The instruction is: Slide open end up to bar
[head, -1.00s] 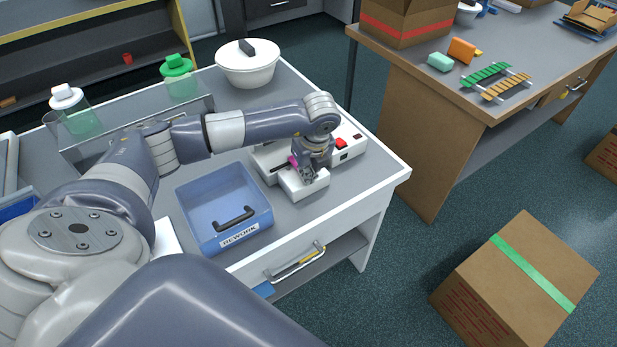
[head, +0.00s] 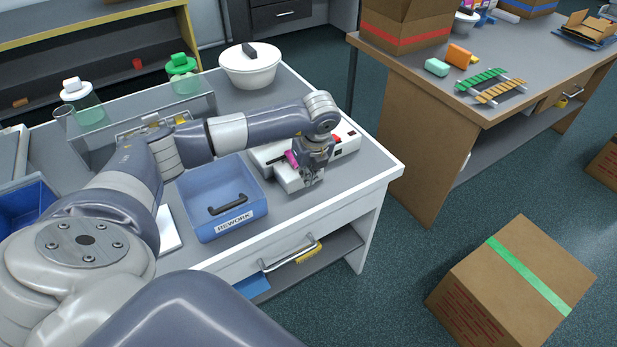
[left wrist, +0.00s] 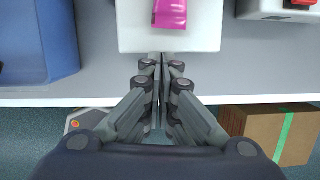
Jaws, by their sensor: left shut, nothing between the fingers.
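A magenta wrapper (head: 291,159) lies on the white sealing machine (head: 349,144), partly hidden by my left gripper in the head view. In the left wrist view the wrapper (left wrist: 170,12) rests on a white platform (left wrist: 170,38), its near edge a short way in from the platform's front edge. My left gripper (head: 313,181) is shut and empty. In the left wrist view its fingertips (left wrist: 161,60) are together at the platform's front edge, in line with the wrapper and apart from it. The bar cannot be made out clearly. My right gripper is not in view.
A blue REWORK bin (head: 231,220) stands left of the machine. A red switch (left wrist: 303,3) sits on the machine's right part. The bench's front edge is close below the gripper.

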